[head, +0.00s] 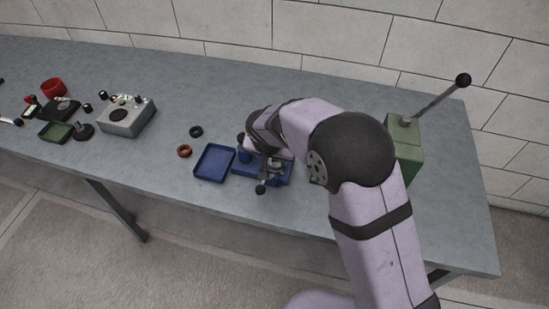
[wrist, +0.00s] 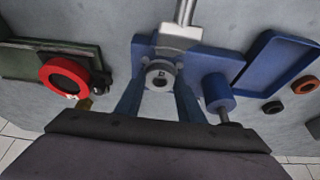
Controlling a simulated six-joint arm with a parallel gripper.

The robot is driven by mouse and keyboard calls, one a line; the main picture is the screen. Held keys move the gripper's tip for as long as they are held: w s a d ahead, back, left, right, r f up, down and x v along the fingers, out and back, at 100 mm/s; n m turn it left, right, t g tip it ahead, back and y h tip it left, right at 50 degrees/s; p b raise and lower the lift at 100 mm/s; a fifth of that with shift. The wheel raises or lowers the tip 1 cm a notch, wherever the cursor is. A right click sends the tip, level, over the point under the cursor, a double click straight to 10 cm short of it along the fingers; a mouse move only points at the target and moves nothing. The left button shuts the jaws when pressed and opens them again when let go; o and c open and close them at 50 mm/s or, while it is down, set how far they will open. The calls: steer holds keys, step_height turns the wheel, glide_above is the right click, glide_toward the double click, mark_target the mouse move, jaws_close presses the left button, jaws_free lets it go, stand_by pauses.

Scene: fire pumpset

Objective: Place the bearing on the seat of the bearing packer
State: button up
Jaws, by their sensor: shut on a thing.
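The blue bearing packer (head: 268,178) lies on the bench, partly covered by my arm in the head view. In the wrist view its blue base (wrist: 215,60) spreads behind my fingers, with a grey metal clamp part (wrist: 180,40) at its middle. My gripper (wrist: 158,84) points at the packer, and its two fingers are shut on a small round grey bearing (wrist: 160,72). The bearing shows just in front of the clamp part. I cannot tell whether it touches the seat, which is hidden. A blue cylinder (wrist: 217,92) stands right of the fingers.
A blue tray (head: 213,163) lies left of the packer, with a black ring (head: 196,131) and a red-brown ring (head: 184,151) beyond it. A green box with a lever (head: 405,150) stands right. A grey device (head: 127,117) and small parts lie far left.

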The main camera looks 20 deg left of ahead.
steer(key=shift+f, duration=0.1)
steer(key=o, duration=1.1)
steer(key=shift+r, duration=0.4)
steer(key=b+v, duration=0.1)
steer(key=v, duration=1)
steer(key=shift+s+r+b, duration=0.2)
steer(key=shift+s+b, duration=0.05)
steer(key=shift+b, duration=0.15)
